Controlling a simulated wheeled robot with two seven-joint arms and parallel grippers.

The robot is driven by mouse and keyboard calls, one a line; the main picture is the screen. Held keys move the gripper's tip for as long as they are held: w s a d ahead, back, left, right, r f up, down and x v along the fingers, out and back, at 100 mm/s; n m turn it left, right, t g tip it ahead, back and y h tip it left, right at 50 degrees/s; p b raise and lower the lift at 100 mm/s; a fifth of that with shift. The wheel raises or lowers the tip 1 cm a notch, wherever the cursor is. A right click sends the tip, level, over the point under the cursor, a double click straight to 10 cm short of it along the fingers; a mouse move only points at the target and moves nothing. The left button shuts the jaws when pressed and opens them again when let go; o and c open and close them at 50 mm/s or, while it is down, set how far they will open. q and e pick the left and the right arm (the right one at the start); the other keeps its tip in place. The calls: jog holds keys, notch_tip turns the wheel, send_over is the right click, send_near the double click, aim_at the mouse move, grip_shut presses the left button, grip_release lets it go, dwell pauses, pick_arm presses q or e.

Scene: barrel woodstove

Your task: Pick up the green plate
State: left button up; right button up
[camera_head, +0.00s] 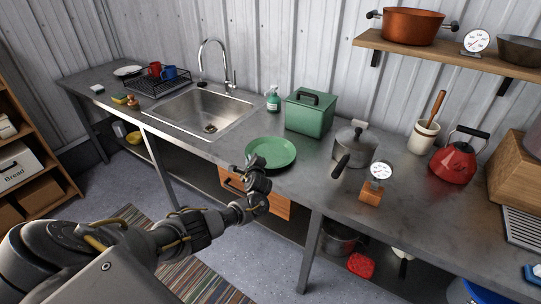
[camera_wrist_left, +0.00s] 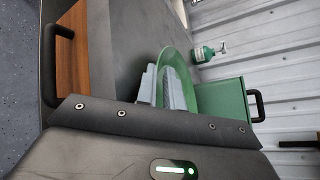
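The green plate (camera_head: 272,150) is near the front edge of the counter, in front of the green box. My left gripper (camera_head: 256,165) is at the plate's near rim. In the left wrist view the plate (camera_wrist_left: 178,58) shows nearly edge-on, with its rim between the two grey fingers of my left gripper (camera_wrist_left: 162,88). The fingers are close together, one on each side of the rim, and look shut on it. I cannot tell whether the plate touches the counter. My right gripper is not in view.
A green box (camera_head: 309,113) and a soap bottle (camera_head: 273,100) stand behind the plate. The sink (camera_head: 205,112) is to the left. A grey pot (camera_head: 356,145) and a dial on a wooden block (camera_head: 371,191) stand to the right. A wooden drawer (camera_head: 275,203) is below the counter edge.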

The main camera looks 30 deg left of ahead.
pick_arm(q)
jog(key=shift+w+a+f, duration=0.15)
jog(key=shift+w+a, duration=0.05)
jog(key=shift+w, duration=0.05)
jog(key=shift+c, duration=0.3)
grip_shut()
jog(key=shift+r, duration=0.2)
jog(key=shift+r, duration=0.55)
jog(key=s+d+r+p, duration=0.2)
jog(key=s+r, duration=0.4)
jog(key=s+d+r+p, duration=0.2)
jog(key=s+r, duration=0.3)
jog(key=s, duration=0.2)
jog(key=shift+s+d+r, duration=0.15)
jog(key=shift+d+r, duration=0.2)
